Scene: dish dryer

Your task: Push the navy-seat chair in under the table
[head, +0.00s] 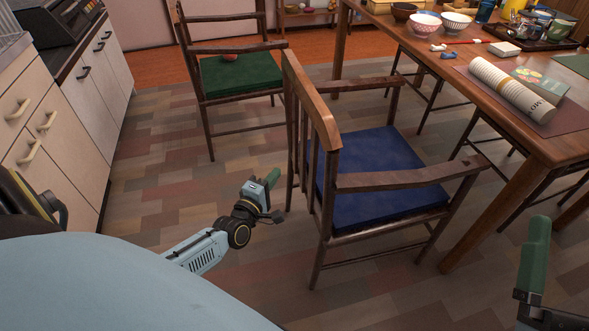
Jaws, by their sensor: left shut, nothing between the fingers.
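The navy-seat chair (376,168) stands upright on the floor in the middle of the head view, its wooden back on the left and its seat facing the table. The wooden table (562,147) is at the right. The front of the chair is near the table's side, with the seat still out in the open. My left gripper (271,180) is shut and empty, low to the left of the chair's back, with a small visible gap to it. My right gripper (535,262) is at the lower right, beside the table leg; only green finger and dark parts show.
A green-seat chair (240,75) with a small red object on it stands behind. Cabinets (50,130) line the left. Bowls (425,25), a rolled newspaper (510,88) and a tray (530,38) lie on the table. The floor left of the navy-seat chair is clear.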

